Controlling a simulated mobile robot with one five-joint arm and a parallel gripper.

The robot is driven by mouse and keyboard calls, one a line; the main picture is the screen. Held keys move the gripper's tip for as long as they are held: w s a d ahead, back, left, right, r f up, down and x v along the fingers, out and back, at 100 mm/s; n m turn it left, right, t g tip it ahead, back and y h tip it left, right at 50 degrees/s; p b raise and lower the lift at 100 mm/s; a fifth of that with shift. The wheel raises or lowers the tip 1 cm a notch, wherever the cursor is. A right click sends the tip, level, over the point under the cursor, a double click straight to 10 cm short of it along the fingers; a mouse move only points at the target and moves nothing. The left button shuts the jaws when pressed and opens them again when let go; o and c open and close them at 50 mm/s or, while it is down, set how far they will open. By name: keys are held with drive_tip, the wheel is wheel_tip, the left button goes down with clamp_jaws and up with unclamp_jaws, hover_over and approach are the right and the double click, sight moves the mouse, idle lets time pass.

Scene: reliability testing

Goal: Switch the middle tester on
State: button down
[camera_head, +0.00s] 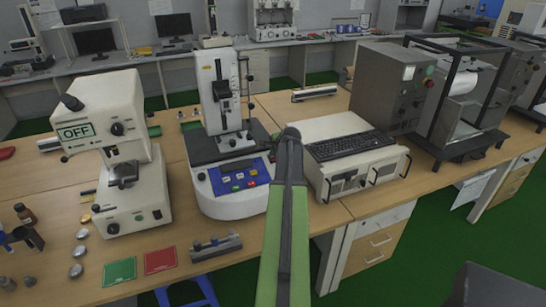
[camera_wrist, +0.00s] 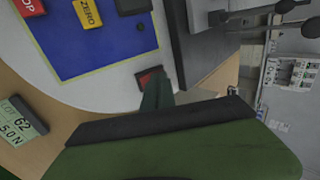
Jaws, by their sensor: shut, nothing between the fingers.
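The middle tester (camera_head: 235,180) is a white machine with an upright column and a blue key panel. It stands on the bench just left of my arm in the head view. In the wrist view its blue panel (camera_wrist: 90,35) shows red, yellow and dark keys. A small dark-red rocker switch (camera_wrist: 149,77) sits on the white housing beside the panel. My gripper (camera_wrist: 157,95) is shut and empty, its green tip very close to the switch; I cannot tell whether they touch. The gripper's tip is hidden in the head view.
A white tester with an OFF display (camera_head: 75,132) stands at the left. A white box with a keyboard (camera_head: 350,147) stands right of my arm, with grey machines beyond. Green card (camera_head: 118,271), red card (camera_head: 160,260) and a metal bar (camera_head: 215,247) lie near the front edge.

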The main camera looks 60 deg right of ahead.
drive_tip(key=shift+w+d+r+p, duration=0.2)
drive_tip(key=shift+w+p, duration=0.1)
drive_tip(key=shift+p, duration=0.25)
drive_tip(key=shift+w+a+g+y+p, duration=0.15)
drive_tip(key=shift+w+g+y+p, duration=0.3)
drive_tip(key=shift+w+g+y, duration=0.05)
drive_tip(key=shift+s+f+b, duration=0.3)
drive_tip(key=shift+s, duration=0.2)
drive_tip(key=shift+s+f, duration=0.1)
